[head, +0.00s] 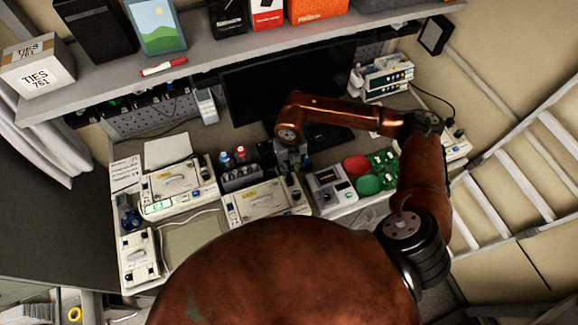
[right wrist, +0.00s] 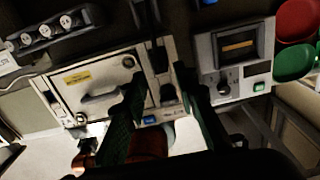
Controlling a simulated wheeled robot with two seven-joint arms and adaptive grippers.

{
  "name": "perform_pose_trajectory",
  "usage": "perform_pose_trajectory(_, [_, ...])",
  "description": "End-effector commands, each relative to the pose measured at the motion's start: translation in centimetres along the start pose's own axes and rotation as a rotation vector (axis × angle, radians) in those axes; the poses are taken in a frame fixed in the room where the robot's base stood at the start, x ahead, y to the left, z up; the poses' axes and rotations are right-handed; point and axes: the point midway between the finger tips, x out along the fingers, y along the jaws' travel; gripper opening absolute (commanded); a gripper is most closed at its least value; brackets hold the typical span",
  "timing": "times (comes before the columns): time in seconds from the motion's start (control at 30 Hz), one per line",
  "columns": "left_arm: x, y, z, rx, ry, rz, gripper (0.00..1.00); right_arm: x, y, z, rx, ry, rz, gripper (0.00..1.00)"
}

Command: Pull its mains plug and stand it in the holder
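My right gripper (head: 292,160) is over the back right of the middle pump (head: 258,204), a pale boxy unit with a handle. In the right wrist view its fingers (right wrist: 168,105) are apart, and the pump's right end with a blue button shows between them. I see nothing held. The same pump (right wrist: 95,92) fills the left of that view. A black rack (head: 241,180) stands behind the pump; it shows round white-ringed positions in the wrist view (right wrist: 50,32). No mains plug is clearly identifiable. My left gripper is not in view.
A pump with a green display (head: 172,190) is at left, near a white socket-like strip (head: 139,262). A monitor (head: 285,85) and another pump (head: 385,80) stand behind, below a loaded shelf (head: 210,53).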

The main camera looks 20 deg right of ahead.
Motion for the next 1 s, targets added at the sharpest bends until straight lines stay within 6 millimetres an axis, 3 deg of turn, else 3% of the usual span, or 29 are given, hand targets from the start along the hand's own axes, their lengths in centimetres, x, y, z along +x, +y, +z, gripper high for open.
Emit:
perform_pose_trajectory(0.33, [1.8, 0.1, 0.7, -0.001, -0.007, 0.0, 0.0, 3.9, 0.1, -0.2, -0.001, 0.004, 0.004, 0.27])
perform_pose_trajectory(0.53, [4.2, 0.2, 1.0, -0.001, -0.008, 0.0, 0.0, 6.6, 0.1, -0.2, 0.001, 0.002, 0.005, 0.27])
perform_pose_trajectory(1.0, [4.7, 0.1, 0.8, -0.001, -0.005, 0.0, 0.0, 7.1, 0.1, -0.1, 0.001, 0.001, 0.006, 0.23])
